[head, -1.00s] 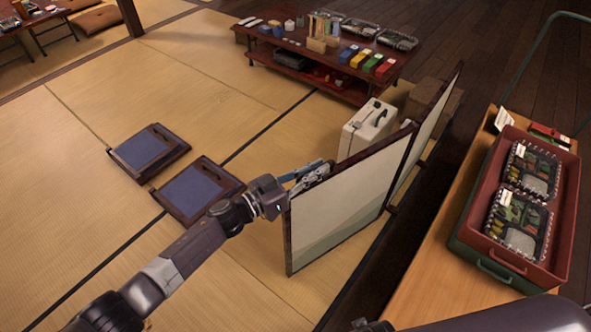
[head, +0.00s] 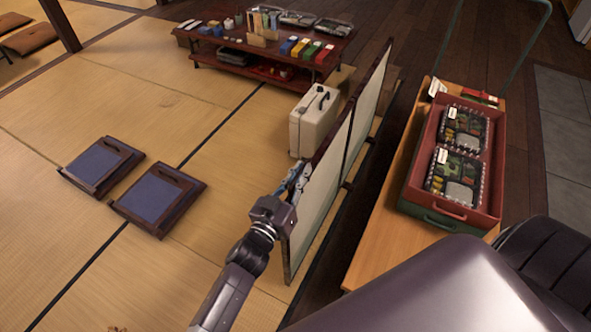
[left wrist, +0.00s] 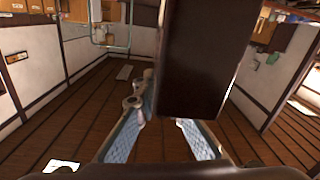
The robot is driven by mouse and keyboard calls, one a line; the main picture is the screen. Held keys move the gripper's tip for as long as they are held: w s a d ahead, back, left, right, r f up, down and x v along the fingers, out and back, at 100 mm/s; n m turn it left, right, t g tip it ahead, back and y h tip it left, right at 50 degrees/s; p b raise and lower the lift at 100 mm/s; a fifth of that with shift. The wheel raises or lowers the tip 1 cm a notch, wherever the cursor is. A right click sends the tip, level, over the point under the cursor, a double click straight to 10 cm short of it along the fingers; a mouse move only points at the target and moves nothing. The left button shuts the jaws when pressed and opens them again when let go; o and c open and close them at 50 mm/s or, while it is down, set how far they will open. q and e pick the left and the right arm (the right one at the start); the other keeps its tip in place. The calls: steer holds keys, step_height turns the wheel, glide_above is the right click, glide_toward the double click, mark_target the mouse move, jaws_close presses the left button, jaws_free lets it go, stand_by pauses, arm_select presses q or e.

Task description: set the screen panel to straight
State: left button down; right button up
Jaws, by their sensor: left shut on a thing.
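The folding screen has a near panel (head: 314,207) and a far panel (head: 370,95), pale with dark brown frames. It stands upright on the floor between the mats and the wooden cart. The two panels now look nearly in line in the head view. My left gripper (head: 294,183) is shut on the near panel's free edge, at its upper part. In the left wrist view the dark frame (left wrist: 205,60) stands between the fingers of my left gripper (left wrist: 168,125). The fingertips are partly hidden by the frame. My right gripper is not in view.
A white case (head: 313,122) stands close left of the screen. A wooden cart (head: 378,225) with a red crate (head: 410,172) of packed lunches stands to the right. A low table (head: 215,52) with goods is behind. Two blue-topped trays (head: 158,198) lie on open tatami at left.

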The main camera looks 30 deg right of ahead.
arm_select(q)
steer(key=shift+s+d+r, duration=0.1)
steer(key=shift+s+d, duration=0.15)
steer(key=shift+s, duration=0.05)
steer(key=c, duration=2)
jaws_free()
steer(key=shift+s, duration=0.1)
steer(key=shift+s+a, duration=0.1)
steer(key=shift+a, duration=0.35)
steer(key=v, duration=1.1)
steer(key=shift+s, duration=0.1)
